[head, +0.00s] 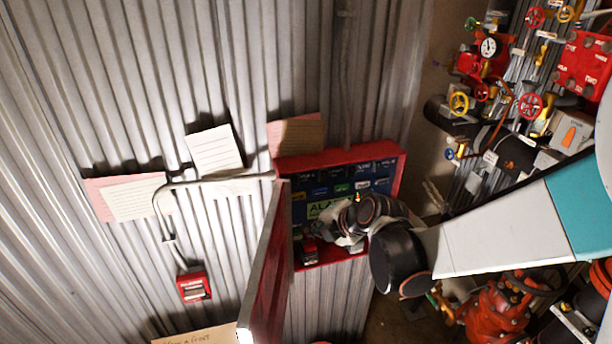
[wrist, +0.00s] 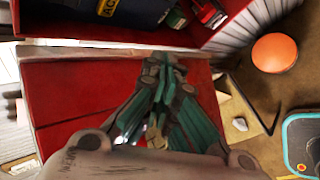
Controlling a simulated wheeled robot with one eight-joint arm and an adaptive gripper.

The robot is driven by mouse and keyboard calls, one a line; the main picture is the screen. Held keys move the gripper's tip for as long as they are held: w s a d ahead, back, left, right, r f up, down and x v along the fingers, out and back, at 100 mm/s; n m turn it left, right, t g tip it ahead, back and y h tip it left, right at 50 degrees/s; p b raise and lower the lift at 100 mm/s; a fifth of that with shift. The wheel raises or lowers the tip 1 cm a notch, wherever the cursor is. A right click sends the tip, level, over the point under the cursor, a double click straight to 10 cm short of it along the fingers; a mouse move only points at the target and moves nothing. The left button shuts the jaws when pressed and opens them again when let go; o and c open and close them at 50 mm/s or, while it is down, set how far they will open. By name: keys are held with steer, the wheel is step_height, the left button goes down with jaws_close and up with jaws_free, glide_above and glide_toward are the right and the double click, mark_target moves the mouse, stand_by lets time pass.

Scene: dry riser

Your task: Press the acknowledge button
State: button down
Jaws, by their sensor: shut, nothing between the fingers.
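The open red alarm cabinet (head: 340,155) is on the corrugated wall, with a dark blue panel (head: 300,205) inside. A large label on it reads "ALA" before my gripper covers the rest. In the wrist view, part of the panel (wrist: 60,12) shows at the top, with a yellow label (wrist: 106,6) beginning "AC". I cannot clearly make out the acknowledge button. My gripper (head: 322,230) is at the lower part of the cabinet opening, hiding some of the panel. In the wrist view my gripper (wrist: 165,62) is shut and empty, its tips just below the cabinet's lower edge in the picture.
The red cabinet door (head: 268,270) stands swung out to the left of my gripper. A small red-and-white device (head: 310,251) sits low in the cabinet. A red call point (head: 194,287) is on the wall. Valves and pipes (head: 490,130) crowd the right.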

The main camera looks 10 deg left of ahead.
mark_target(297, 196)
steer(key=shift+s+a+f+n+y, duration=0.15)
steer(key=shift+a+n, duration=0.15)
steer(key=shift+a, duration=0.2)
steer(key=shift+s+a+r+n+y, duration=0.15)
steer(key=shift+a+n, duration=0.15)
steer(key=shift+a, duration=0.15)
steer(key=w+a, duration=0.3)
steer(key=w, duration=0.5)
steer(key=shift+a+p, duration=0.35)
steer(key=shift+w+f, duration=0.1)
stand_by(0.9)
steer(key=shift+w+a, duration=0.15)
steer(key=shift+w, duration=0.1)
steer(key=shift+w+a+b, duration=0.25)
steer(key=shift+w+b, duration=0.2)
stand_by(0.9)
steer(key=shift+s+d+b, duration=0.3)
steer(key=shift+s+d, duration=0.15)
steer(key=shift+s, duration=0.4)
